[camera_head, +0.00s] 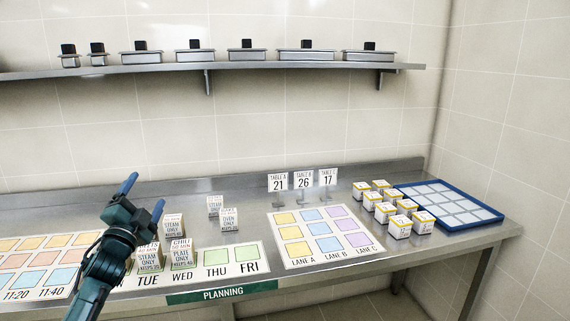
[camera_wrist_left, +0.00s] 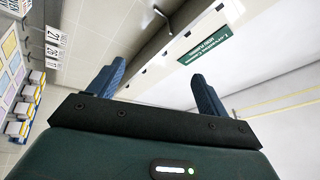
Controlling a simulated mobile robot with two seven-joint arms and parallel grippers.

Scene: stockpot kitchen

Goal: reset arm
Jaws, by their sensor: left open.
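My left gripper (camera_head: 144,197) is raised over the left part of the steel counter (camera_head: 180,207), its two blue fingers apart with nothing between them. In the left wrist view the same gripper (camera_wrist_left: 155,90) shows open and empty, with the wall and a green sign beyond it. The gripper and forearm partly cover the left-hand cards and mat in the head view. My right gripper does not show in either view.
A lane mat (camera_head: 283,255), table signs (camera_head: 303,180), several white-and-yellow boxes (camera_head: 398,227) and a blue-rimmed tray (camera_head: 489,220) lie to the right. A shelf (camera_head: 230,67) holds lidded pans.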

